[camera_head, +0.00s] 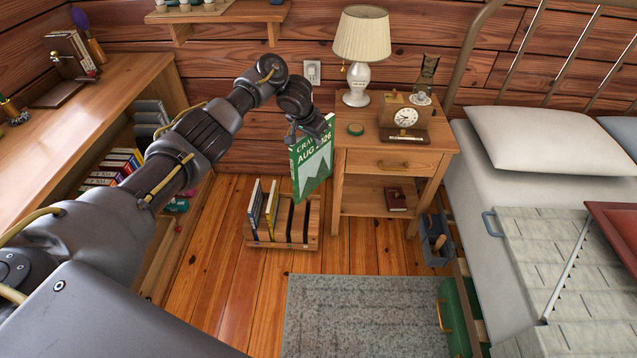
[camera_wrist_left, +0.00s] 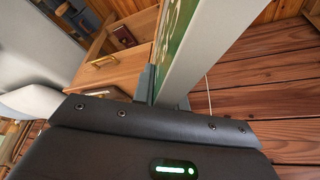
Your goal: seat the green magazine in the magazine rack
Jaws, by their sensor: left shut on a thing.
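The green magazine (camera_head: 312,166), with "AUG 2026" on its cover, hangs upright from my left gripper (camera_head: 318,133). The gripper is shut on its top edge. In the left wrist view the magazine (camera_wrist_left: 178,38) extends away from between the fingers (camera_wrist_left: 160,88). The wooden magazine rack (camera_head: 282,242) stands on the floor below it, with dark slots showing at its right side. A few other magazines (camera_head: 262,208) stand in the rack's left slots. The magazine is above the rack, apart from it, toward its right end. My right gripper is not in view.
A wooden nightstand (camera_head: 390,160) stands close to the right of the magazine, bearing a lamp (camera_head: 362,50) and a clock (camera_head: 405,118). A desk (camera_head: 90,130) is at the left, a bed (camera_head: 510,165) at the right. A grey rug (camera_head: 360,310) lies in front.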

